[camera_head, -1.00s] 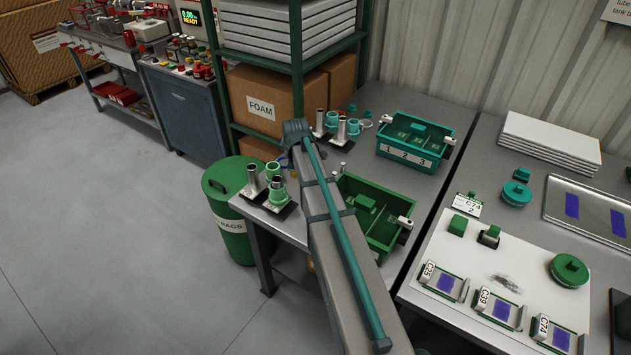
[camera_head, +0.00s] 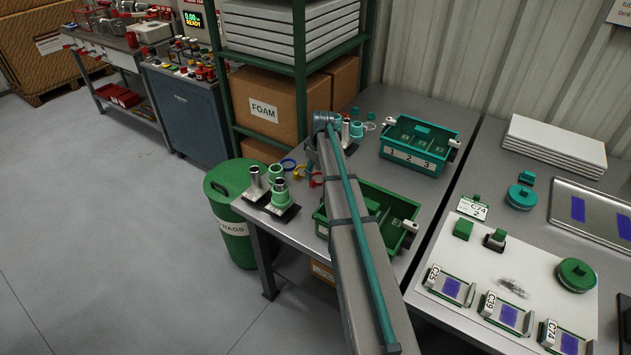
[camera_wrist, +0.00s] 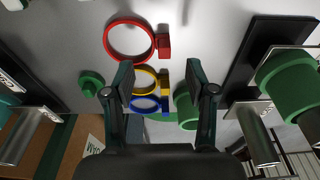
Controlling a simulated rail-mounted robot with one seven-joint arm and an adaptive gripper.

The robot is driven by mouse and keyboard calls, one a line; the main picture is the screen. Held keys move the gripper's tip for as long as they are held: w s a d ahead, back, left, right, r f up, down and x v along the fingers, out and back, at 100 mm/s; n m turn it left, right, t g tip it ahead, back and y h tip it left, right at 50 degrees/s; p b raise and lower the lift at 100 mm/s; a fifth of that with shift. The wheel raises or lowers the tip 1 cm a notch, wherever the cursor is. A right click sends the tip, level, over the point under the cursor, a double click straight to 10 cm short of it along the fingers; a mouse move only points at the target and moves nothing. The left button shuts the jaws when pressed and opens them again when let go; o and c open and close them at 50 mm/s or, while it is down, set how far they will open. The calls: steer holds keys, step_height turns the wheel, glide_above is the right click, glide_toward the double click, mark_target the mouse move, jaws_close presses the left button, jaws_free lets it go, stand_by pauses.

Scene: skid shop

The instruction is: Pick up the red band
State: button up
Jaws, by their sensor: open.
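The red band (camera_wrist: 163,46) is a ring with a small square tab; it lies flat on the grey table, just beyond my fingertips in the wrist view. In the head view the red band (camera_head: 316,180) shows beside my arm, left of the green bin. My gripper (camera_wrist: 164,82) is open and empty. In the wrist picture, a yellow band (camera_wrist: 163,76) and a blue band (camera_wrist: 163,103) appear between its fingers.
Metal tubes with green collars on a dark base (camera_head: 272,200) stand at the table's left front edge. A green bin (camera_head: 408,232) is right of the bands, partly behind my arm. A teal three-compartment bin (camera_head: 408,160) stands further back.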

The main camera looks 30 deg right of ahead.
mark_target(313, 180)
steer(key=shift+w+a+f+p, duration=0.1)
steer(key=shift+f+p, duration=0.35)
steer(key=shift+f, duration=0.85)
steer(key=shift+w+f+p, duration=0.1)
steer(key=shift+f+p, duration=0.3)
steer(key=shift+f, duration=0.85)
steer(key=c, duration=0.9)
